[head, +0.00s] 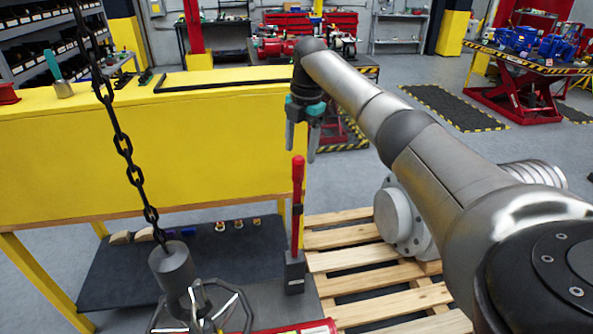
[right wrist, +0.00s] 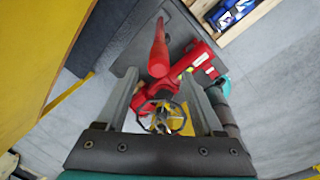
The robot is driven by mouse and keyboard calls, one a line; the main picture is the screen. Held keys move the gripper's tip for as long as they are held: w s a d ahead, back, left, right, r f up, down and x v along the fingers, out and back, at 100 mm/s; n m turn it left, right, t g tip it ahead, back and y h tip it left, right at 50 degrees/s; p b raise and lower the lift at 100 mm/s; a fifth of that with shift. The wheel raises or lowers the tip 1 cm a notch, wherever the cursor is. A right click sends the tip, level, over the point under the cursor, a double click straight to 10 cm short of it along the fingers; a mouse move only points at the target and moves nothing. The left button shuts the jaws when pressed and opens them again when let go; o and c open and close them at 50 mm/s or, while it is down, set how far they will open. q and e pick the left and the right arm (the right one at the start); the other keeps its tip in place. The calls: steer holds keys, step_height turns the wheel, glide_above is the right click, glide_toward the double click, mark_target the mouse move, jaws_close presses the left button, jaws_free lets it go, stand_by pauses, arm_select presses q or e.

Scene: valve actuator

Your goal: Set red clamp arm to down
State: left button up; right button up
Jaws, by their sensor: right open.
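The red clamp arm (head: 298,182) stands upright on a dark grey base (head: 294,270), left of the wooden pallet. My right gripper (head: 301,152) points down, its fingers apart at the height of the clamp arm's top end. In the right wrist view, the red clamp arm (right wrist: 158,45) shows between and beyond the open fingertips (right wrist: 158,74). Whether a finger touches it cannot be told. Nothing is held. My left gripper is not in view.
A black chain (head: 123,143) hangs at the left with a grey cylinder (head: 175,268) below. A yellow bench (head: 150,145) stands behind the clamp. A wooden pallet (head: 345,262) lies at right. A red labelled part (right wrist: 200,54) sits beside the clamp in the wrist view.

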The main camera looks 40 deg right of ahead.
mark_target(297, 182)
steer(key=f, duration=0.6)
steer(key=shift+w+a+f, duration=0.1)
steer(key=shift+w+f, duration=0.1)
steer(key=shift+w, duration=0.2)
steer(key=shift+w+f, duration=0.1)
steer(key=shift+f, duration=0.65)
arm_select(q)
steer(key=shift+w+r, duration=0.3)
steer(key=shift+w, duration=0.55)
arm_select(e)
jaws_close()
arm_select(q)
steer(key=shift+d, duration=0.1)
